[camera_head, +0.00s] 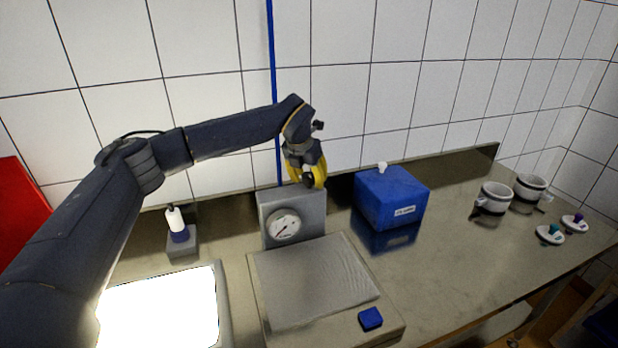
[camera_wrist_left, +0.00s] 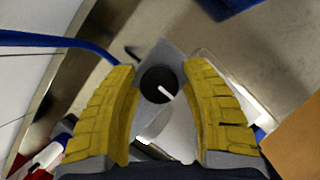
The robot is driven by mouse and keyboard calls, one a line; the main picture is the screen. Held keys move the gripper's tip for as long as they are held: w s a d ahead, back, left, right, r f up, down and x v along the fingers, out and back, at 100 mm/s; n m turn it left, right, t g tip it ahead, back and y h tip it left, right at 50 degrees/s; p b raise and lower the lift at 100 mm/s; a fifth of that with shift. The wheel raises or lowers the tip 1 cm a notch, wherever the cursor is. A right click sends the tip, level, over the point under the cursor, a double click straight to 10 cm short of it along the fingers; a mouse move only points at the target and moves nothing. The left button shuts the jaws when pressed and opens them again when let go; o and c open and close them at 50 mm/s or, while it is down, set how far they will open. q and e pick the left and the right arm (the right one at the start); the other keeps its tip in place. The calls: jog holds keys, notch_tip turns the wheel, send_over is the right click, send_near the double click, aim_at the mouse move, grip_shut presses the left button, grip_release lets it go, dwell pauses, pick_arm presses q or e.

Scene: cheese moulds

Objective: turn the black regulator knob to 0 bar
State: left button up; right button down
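The black regulator knob (camera_wrist_left: 158,85) shows in the left wrist view, round with a white pointer line running from its middle to the lower right. A gap shows beside the knob. My right gripper is not in view.
A blue hose (camera_head: 274,90) runs up the wall behind the box. A grey plate (camera_head: 312,280) lies in front, with a blue block (camera_head: 370,318) on its corner. A blue box (camera_head: 391,197) stands to the right. White moulds (camera_head: 493,199) are farther right.

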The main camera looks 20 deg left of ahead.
pick_arm(q)
jog(key=shift+o, duration=1.1)
jog(key=v, duration=1.2)
jog(key=shift+a+r, duration=0.15)
